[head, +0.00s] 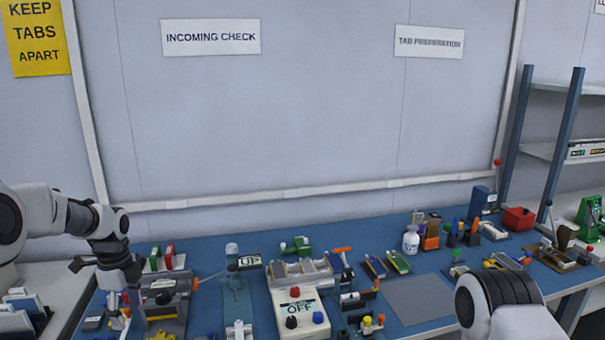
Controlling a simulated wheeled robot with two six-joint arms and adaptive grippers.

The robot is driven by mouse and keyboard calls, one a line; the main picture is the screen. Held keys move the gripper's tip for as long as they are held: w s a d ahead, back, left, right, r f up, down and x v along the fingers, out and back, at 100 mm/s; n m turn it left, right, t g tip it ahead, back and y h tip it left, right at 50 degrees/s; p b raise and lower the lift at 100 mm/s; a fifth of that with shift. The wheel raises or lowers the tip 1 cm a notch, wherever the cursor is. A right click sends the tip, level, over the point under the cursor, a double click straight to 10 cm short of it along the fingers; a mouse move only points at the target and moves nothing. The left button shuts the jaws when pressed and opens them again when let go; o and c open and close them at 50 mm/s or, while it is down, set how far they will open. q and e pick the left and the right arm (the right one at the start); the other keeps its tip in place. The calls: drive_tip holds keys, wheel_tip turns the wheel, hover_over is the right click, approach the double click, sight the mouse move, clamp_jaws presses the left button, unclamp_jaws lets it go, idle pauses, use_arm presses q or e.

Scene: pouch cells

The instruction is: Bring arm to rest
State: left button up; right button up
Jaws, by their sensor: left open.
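My left arm comes in from the left edge, and its dark left gripper (122,278) hangs over the left end of the blue bench (215,255). The gripper points downward and is open. I see nothing held between its fingers, though small items lie just below and behind it. My right arm shows only as a white and black link at the lower right. Its gripper is out of the picture.
A control box reading OFF (300,316), a black and grey fixture (165,298) and several small tools crowd the bench. A grey mat (416,299) is bare. A white bottle (411,240) and a red bin (519,218) stand at the back. Shelving (560,140) rises at right.

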use_arm(q)
drive_tip(key=s+d+f+g, duration=0.3)
drive_tip(key=s+d+f, duration=0.1)
drive_tip(key=s+f, duration=0.65)
drive_tip(key=s+d+f+g, duration=0.2)
drive_tip(key=s+d+f, duration=0.3)
drive_tip(key=s+f, duration=0.55)
drive_tip(key=s+d+f+n+t, duration=0.2)
drive_tip(key=s+f+n, duration=0.1)
drive_tip(key=s+n, duration=0.4)
drive_tip(key=s+d+f+n+t, duration=0.2)
drive_tip(key=s+f+n+t, duration=0.1)
drive_tip(key=s+n, duration=0.5)
drive_tip(key=n, duration=0.3)
drive_tip(key=shift+d+n+t, duration=0.3)
drive_tip(key=shift+n, duration=0.1)
drive_tip(key=shift+s, duration=0.1)
